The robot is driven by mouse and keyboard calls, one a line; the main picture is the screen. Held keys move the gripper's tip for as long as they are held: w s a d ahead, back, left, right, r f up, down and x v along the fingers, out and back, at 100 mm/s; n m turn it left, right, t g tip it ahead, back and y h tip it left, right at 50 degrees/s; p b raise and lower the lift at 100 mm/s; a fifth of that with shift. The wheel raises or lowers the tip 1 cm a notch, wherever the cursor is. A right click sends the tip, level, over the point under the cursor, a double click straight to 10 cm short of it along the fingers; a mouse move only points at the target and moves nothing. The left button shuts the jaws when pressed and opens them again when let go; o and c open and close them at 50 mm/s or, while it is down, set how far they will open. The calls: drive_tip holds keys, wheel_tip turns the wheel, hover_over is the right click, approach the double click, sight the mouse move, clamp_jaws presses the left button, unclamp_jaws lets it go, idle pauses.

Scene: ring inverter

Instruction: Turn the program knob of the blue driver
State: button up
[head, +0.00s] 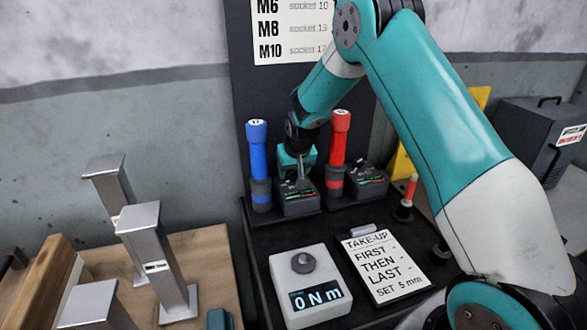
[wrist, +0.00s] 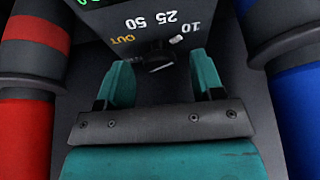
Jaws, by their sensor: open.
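The blue driver (head: 258,160) stands upright in the head view, left of a dark control box (head: 297,205). In the wrist view the blue driver (wrist: 300,110) is at the right edge. The box face (wrist: 185,22) shows upside down, marked OUT, 50, 25 and 10. The small dark program knob (wrist: 158,63) is below these marks; I cannot tell its setting. My gripper (wrist: 164,78) is open, with its teal fingers apart on either side of the knob. No contact with the knob is visible. In the head view my gripper (head: 298,172) is over the box, its fingertips unclear.
A red driver (head: 338,150) with its own dark box (head: 368,177) stands to the right. In front are a grey tester (head: 306,275) reading 0 Nm and a take-up card (head: 382,268). Metal posts (head: 155,250) stand on the wooden bench at left.

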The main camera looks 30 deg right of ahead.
drive_tip(key=shift+f, duration=0.25)
drive_tip(key=c, duration=0.9)
drive_tip(key=n, duration=0.1)
drive_tip(key=n+y+b, duration=0.1)
drive_tip(key=n, duration=0.1)
drive_tip(key=n+y, duration=0.1)
drive_tip(key=shift+w+d+n, duration=0.1)
drive_tip(key=shift+d+n, duration=0.15)
drive_tip(key=shift+n, duration=0.05)
drive_tip(key=n, duration=0.2)
drive_tip(key=n+y+b, duration=0.1)
drive_tip(key=n, duration=0.1)
drive_tip(key=shift+n+g+y, duration=0.3)
drive_tip(key=shift+g, duration=0.1)
